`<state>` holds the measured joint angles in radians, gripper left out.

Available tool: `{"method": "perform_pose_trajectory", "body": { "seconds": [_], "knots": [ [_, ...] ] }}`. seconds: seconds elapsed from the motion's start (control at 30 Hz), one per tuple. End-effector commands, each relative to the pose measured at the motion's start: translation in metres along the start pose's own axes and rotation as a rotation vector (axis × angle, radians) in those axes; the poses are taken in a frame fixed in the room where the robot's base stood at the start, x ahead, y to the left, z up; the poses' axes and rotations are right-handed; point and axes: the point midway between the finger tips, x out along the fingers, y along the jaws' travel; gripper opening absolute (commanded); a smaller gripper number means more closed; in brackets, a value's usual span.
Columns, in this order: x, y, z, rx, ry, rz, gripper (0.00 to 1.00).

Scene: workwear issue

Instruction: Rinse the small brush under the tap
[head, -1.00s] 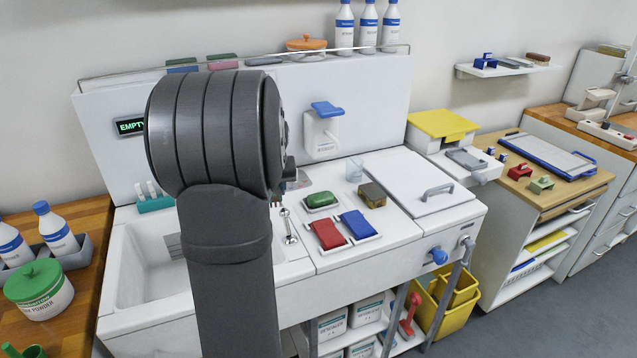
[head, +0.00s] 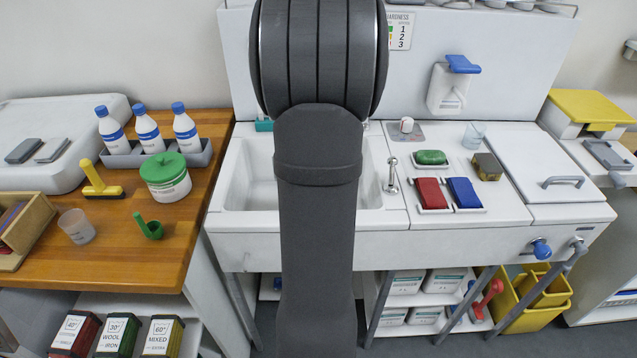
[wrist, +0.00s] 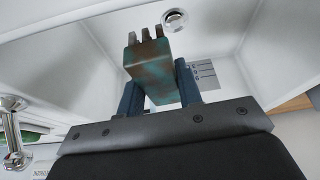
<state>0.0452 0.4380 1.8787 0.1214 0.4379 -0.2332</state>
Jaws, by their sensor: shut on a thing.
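My gripper (wrist: 156,82) is shut on a small blocky thing, worn teal with brown stains and grey tufts at its far end, which looks like the small brush (wrist: 150,68). In the wrist view it is above the white sink basin (wrist: 85,70), with the round drain (wrist: 175,18) beyond it. A chrome fitting that looks like the tap (wrist: 12,125) stands at the left there. In the head view it shows on the ledge right of the basin (head: 391,176). My arm hides the gripper, the brush and the middle of the basin there. I see no water running.
Right of the basin are a green soap (head: 431,157), a red pad (head: 430,194), a blue pad (head: 464,193) and a clear cup (head: 474,136). The wooden counter (head: 215,165) at left holds bottles and a green-lidded tub (head: 166,178).

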Motion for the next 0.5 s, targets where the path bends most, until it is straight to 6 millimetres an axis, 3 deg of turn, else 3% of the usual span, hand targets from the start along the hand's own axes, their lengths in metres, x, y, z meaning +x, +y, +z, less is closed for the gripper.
{"method": "perform_pose_trajectory", "body": {
  "seconds": [0.5],
  "knots": [
    [-0.048, 0.026, 0.016, -0.292, 0.001, -0.122, 0.1]
  ]
}}
